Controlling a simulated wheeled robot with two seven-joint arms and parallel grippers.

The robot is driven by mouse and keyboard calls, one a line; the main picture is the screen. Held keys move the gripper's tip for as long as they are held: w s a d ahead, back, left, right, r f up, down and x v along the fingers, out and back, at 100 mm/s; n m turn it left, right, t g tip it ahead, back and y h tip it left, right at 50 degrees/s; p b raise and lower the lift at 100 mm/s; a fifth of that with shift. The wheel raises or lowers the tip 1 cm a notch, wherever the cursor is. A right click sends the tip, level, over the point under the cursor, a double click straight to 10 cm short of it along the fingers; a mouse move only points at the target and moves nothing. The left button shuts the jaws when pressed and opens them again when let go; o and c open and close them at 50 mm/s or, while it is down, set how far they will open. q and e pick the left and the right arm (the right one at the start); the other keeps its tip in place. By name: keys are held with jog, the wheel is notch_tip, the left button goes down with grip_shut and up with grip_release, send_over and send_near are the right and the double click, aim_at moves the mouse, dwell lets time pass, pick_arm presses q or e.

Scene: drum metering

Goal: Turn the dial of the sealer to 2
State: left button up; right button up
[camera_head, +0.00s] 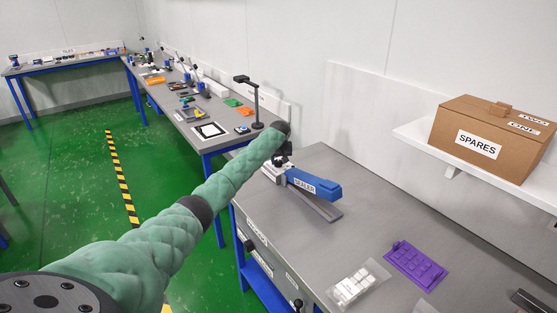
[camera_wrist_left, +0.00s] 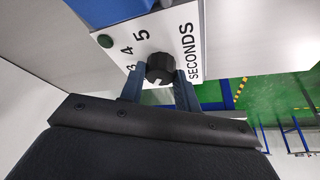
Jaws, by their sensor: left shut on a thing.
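The sealer (camera_head: 316,187) is a blue-armed device labelled SEALER on the grey bench. In the left wrist view its white panel (camera_wrist_left: 182,40) reads SECONDS, with the numbers 3, 4 and 5 visible around a black dial (camera_wrist_left: 160,67). My left gripper (camera_wrist_left: 160,84) is shut on the dial, one finger on each side. The lower numbers and the dial's pointer are hidden or too unclear to read. In the head view my left gripper (camera_head: 284,160) is at the sealer's back end, mostly hidden by my arm. My right gripper is not in view.
A purple tray (camera_head: 415,265) and a clear bag of white pieces (camera_head: 357,284) lie on the bench at the front right. A SPARES box (camera_head: 490,138) stands on a wall shelf. The bench between sealer and purple tray is clear.

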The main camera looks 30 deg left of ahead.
pick_arm(q)
jog(key=shift+m+h, duration=0.3)
jog(key=shift+m, duration=0.5)
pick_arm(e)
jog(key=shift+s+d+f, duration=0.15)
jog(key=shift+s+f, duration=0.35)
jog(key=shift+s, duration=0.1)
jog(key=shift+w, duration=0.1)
pick_arm(q)
jog(key=o, duration=1)
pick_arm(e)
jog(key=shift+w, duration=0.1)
